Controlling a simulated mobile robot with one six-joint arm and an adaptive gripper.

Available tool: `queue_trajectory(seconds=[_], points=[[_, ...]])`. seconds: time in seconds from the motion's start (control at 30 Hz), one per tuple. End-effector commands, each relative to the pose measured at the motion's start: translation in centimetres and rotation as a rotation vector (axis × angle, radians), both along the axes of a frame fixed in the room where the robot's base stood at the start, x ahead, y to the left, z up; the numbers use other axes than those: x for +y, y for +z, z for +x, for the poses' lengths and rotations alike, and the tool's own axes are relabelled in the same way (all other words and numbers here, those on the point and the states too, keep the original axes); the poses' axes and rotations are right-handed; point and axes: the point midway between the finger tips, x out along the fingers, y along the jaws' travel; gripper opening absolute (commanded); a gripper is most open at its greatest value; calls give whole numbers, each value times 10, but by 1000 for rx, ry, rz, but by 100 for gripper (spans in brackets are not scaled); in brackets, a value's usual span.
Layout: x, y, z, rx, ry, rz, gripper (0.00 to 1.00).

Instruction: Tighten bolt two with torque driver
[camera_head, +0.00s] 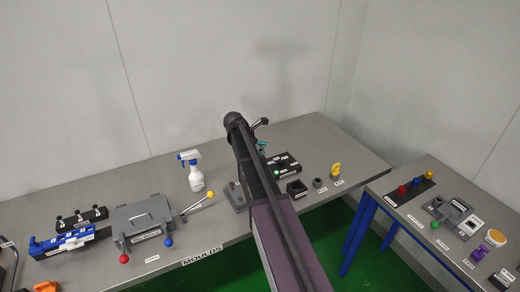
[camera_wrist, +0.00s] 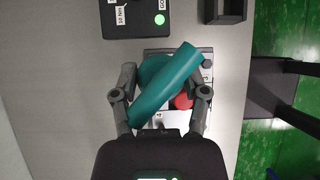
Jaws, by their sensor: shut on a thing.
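The teal torque driver (camera_wrist: 172,82) is between the fingers of my gripper (camera_wrist: 165,88) in the wrist view. My gripper is shut on it. The driver lies slanted across the picture, over a grey fixture (camera_wrist: 205,52). A dark bolt head (camera_wrist: 207,64) shows at the fixture's right side, with a small label below it that I cannot read. A red round part (camera_wrist: 183,101) shows partly under the driver. The driver's tip and what lies under it are hidden. In the head view my arm covers most of the fixture (camera_head: 236,197); a bit of the teal driver (camera_head: 263,146) shows.
A black box with a green light (camera_head: 283,163) and an open black holder (camera_head: 296,188) stand right of my arm. A spray bottle (camera_head: 192,172) and a grey lidded unit with a lever (camera_head: 143,217) stand left. A second table (camera_head: 400,205) is at right.

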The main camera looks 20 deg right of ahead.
Motion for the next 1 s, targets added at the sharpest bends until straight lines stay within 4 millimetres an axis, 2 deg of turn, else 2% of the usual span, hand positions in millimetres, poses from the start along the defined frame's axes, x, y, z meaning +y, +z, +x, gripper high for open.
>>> queue_trajectory(seconds=[0.03,0.3,1.0], points=[[0,-7,0,0,0,-1,1],[-1,-17,0,-1,-1,-1,1],[-1,-19,-1,0,-1,-1,1]])
